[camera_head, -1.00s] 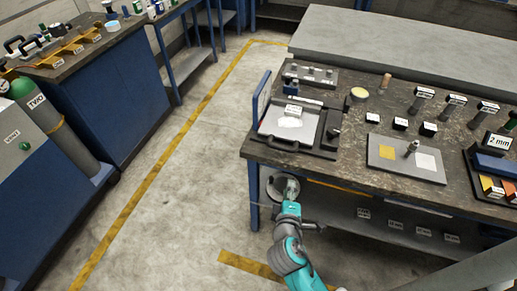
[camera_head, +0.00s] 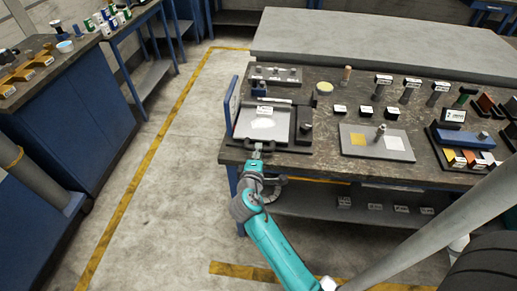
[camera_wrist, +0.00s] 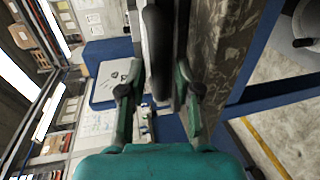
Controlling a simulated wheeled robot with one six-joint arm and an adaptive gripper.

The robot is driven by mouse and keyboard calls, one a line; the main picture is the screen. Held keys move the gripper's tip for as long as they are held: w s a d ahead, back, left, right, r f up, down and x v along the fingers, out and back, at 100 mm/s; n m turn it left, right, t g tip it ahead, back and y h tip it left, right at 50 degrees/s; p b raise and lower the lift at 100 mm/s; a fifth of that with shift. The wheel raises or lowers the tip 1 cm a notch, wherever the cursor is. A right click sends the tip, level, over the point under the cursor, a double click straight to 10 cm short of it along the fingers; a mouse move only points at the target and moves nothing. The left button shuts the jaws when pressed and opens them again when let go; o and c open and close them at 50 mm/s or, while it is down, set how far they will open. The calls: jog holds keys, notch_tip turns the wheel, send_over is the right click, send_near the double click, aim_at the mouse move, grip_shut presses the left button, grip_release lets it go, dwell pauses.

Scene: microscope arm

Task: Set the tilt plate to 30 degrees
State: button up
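The tilt plate (camera_head: 262,127) is a grey plate with a white sheet and a small label, lying about flat in a dark frame at the left end of the workbench. A dark handle runs along its front edge; the wrist view shows a dark rounded bar (camera_wrist: 158,50), which looks like this handle. My gripper (camera_head: 258,149) is at that front edge. In the wrist view my gripper (camera_wrist: 157,82) is open, with the bar between its fingers. No angle marking is readable.
A blue upright panel (camera_head: 231,104) stands at the device's left, a dark knob block (camera_head: 305,128) at its right. A grey board with a yellow square (camera_head: 377,143) lies farther right. Labelled blocks and posts stand behind. The floor left of the workbench is clear.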

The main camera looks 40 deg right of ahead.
jog(key=shift+x, duration=1.3)
jog(key=shift+s, duration=0.1)
jog(key=shift+c, duration=0.3)
grip_shut()
jog(key=shift+r, duration=0.15)
jog(key=r, duration=0.2)
jog(key=r+g+y, duration=0.1)
jog(key=r, duration=0.1)
jog(key=r+y, duration=0.1)
jog(key=r, duration=0.1)
jog(key=shift+w+d+r+g, duration=0.2)
jog(key=shift+w+d+g, duration=0.1)
jog(key=shift+d+g, duration=0.1)
jog(key=shift+w+d+r, duration=0.2)
jog(key=shift+d+r, duration=0.05)
jog(key=shift+r, duration=0.7)
jog(key=shift+w+d+r, duration=0.25)
jog(key=shift+d+r, duration=0.05)
jog(key=shift+r, duration=0.6)
jog(key=shift+w+d+r, duration=0.2)
jog(key=shift+d+r, duration=0.05)
jog(key=shift+r, duration=0.7)
